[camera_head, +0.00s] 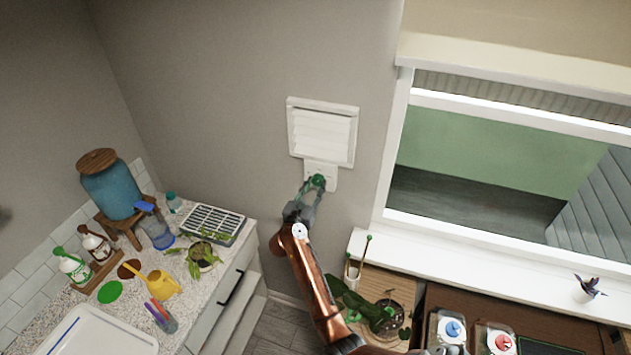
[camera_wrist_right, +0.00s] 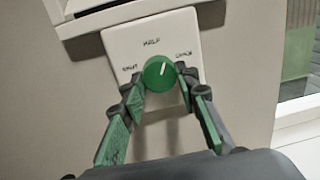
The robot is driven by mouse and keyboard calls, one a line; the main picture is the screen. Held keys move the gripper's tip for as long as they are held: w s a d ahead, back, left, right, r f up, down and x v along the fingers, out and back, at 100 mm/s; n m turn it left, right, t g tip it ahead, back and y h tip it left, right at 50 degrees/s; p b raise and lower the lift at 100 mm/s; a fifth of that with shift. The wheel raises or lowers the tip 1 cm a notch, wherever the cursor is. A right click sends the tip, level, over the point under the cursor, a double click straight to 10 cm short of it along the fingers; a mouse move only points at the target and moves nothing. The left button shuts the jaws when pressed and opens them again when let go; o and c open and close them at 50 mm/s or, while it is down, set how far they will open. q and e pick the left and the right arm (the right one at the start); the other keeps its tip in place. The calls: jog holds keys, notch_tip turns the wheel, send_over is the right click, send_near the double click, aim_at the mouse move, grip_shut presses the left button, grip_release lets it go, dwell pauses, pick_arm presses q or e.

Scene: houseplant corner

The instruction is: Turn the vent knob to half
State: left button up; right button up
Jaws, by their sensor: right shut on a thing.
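The vent knob is a round green dial with a white pointer line, on a white plate (camera_wrist_right: 130,45) under the vent (camera_head: 322,132). In the right wrist view the knob (camera_wrist_right: 158,74) sits between my right gripper's fingertips (camera_wrist_right: 158,80). My right gripper (camera_head: 316,183) is shut on the knob, its green-padded fingers on either side. The pointer line points almost straight up in that view, leaning slightly right, toward the top label. In the head view the gripper mostly covers the knob. My left gripper is not in view.
A window (camera_head: 500,150) with a white sill is right of the vent. On the left counter stand a blue dispenser (camera_head: 110,188), a yellow watering can (camera_head: 160,286), spray bottles and a potted plant (camera_head: 203,255). A wooden shelf with pots is at lower right.

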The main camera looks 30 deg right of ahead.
jog(key=n+p, duration=0.3)
jog(key=n, duration=0.1)
jog(key=shift+s+d+r, duration=0.1)
jog(key=shift+r, duration=0.05)
jog(key=shift+n+p, duration=1)
jog(key=shift+n, duration=0.1)
jog(key=o, duration=1.2)
jog(key=shift+f, duration=0.2)
jog(key=shift+c, duration=0.2)
jog(key=shift+r, duration=0.2)
notch_tip(320, 180, up, 10)
jog(key=shift+f, duration=0.15)
